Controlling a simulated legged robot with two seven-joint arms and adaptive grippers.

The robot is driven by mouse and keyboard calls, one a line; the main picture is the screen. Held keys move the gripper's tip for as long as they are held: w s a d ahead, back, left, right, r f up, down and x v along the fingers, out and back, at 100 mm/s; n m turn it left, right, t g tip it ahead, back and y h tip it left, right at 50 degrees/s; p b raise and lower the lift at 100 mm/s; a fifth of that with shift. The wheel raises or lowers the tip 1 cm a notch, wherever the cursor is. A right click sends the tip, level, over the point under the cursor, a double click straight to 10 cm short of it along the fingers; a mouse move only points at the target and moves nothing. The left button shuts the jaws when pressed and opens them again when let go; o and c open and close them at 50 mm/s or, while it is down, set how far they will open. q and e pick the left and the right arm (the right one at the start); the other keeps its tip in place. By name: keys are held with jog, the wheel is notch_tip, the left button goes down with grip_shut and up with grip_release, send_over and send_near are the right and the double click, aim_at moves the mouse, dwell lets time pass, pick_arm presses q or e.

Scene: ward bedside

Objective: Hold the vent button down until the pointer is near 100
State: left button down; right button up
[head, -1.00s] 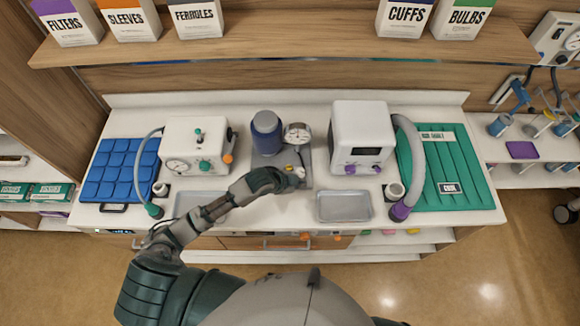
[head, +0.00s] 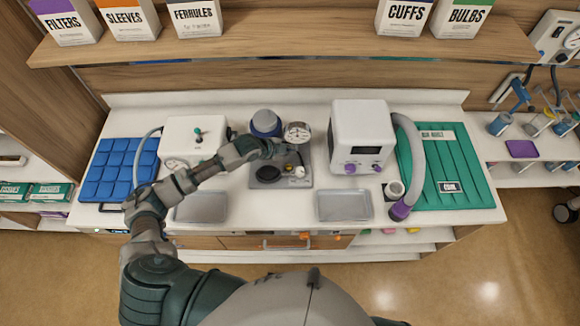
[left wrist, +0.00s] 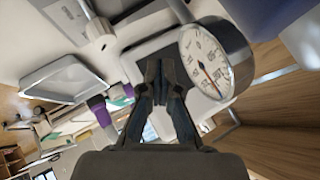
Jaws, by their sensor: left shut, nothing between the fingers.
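A round white gauge (head: 297,132) stands at the back of a grey base plate (head: 262,183), beside a blue cylinder (head: 266,121). On the plate are a black round part (head: 268,172), a small yellow part (head: 289,167) and a white one (head: 299,172); which is the vent button I cannot tell. My left gripper (head: 290,149) is shut and empty, over the back of the plate just in front of the gauge. Its closed fingertips (left wrist: 160,64) show in the left wrist view. My right gripper is out of view.
A white machine with knobs (head: 196,135) stands left, partly behind my arm. Another white machine (head: 361,130) stands close on the right. Two metal trays (head: 344,206) lie at the counter's front. A blue pad (head: 118,165) and a green pad (head: 436,165) flank them.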

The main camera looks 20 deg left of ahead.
aim_at(287, 167)
pick_arm(q)
jog(key=f+b, duration=0.2)
jog(key=f, duration=0.1)
jog(key=shift+a+f+b, duration=0.15)
jog(key=shift+a+b, duration=0.05)
jog(key=shift+b, duration=0.15)
jog(key=f+b, duration=0.1)
jog(key=f, duration=0.1)
jog(key=a+f+b, duration=0.1)
jog(key=f+b, duration=0.1)
jog(key=shift+f+b, duration=0.15)
jog(key=shift+b, duration=0.15)
jog(key=shift+f, duration=0.3)
jog(key=shift+d+f, duration=0.15)
jog(key=shift+d, duration=0.35)
jog(key=shift+a, duration=0.3)
